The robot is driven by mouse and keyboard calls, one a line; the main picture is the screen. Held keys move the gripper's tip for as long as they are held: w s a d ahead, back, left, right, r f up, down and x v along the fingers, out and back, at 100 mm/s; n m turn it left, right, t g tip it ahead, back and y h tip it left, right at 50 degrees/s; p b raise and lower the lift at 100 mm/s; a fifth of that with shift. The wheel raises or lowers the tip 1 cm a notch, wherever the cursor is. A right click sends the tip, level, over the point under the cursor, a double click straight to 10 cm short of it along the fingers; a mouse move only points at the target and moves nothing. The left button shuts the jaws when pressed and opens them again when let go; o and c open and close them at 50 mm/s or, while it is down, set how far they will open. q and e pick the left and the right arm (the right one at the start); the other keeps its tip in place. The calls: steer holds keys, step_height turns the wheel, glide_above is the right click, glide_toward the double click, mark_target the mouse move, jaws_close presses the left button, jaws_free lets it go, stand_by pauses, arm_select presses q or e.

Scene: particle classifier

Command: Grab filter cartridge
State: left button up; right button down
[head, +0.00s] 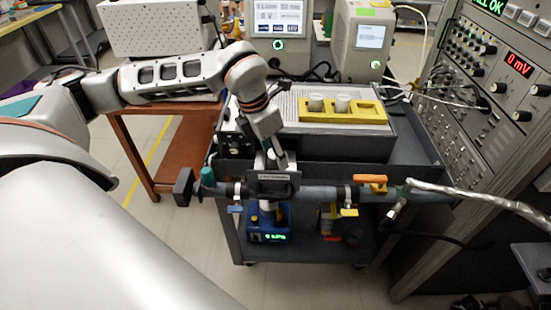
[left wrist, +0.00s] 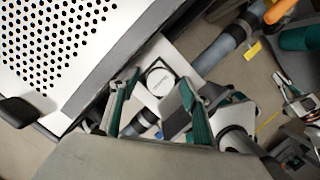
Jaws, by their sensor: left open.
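My left gripper (head: 277,163) is above the metal block in the middle of the pipe assembly in the head view. In the left wrist view its two fingers (left wrist: 160,104) are apart. Beyond and between the fingertips is the round, white, lettered end of what looks like the filter cartridge (left wrist: 160,81), in a pale square housing (left wrist: 151,52). I cannot tell whether a finger touches it. Two white cylinders (head: 316,102) (head: 342,103) stand in a yellow holder (head: 363,119). A small grey and teal jaw-like part, perhaps my right gripper (left wrist: 299,103), shows at the wrist view's right edge.
The pipe (head: 320,193) runs across the cart's front, with an orange handle (head: 370,179) and a silver hose (head: 480,200). A perforated bench top (head: 283,104) lies behind it. A blue pump-like unit (head: 268,224) sits below. An instrument rack (head: 480,110) stands at right.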

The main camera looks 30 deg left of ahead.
arm_select(q)
steer(key=c, duration=1.2)
steer(key=shift+r, duration=0.15)
